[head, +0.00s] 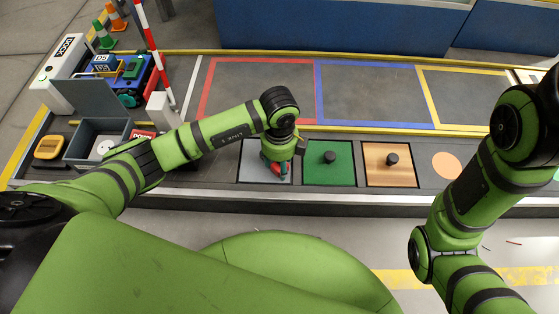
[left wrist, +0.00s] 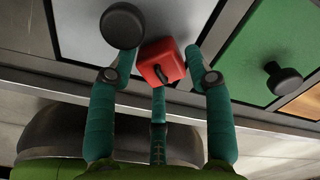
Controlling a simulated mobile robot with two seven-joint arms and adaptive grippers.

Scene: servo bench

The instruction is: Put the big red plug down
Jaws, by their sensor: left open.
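The big red plug (left wrist: 163,62) is a red block with a small dark part on its face. In the left wrist view it lies between the fingertips of my left gripper (left wrist: 162,80), over or on a light grey panel (left wrist: 76,30). The teal fingers are open, with gaps beside the plug. In the head view the plug (head: 276,167) shows in part under my left gripper (head: 277,163), at the grey panel (head: 251,166). Whether it rests flat on the panel I cannot tell. My right arm shows at the right; its gripper is out of view.
A grey round knob (left wrist: 122,25) stands on the grey panel close to the plug. A green panel (head: 318,172) and a wooden panel (head: 378,177), each with a dark knob, lie to the right. A grey bin (head: 88,133) stands at left. Taped outlines behind enclose bare bench.

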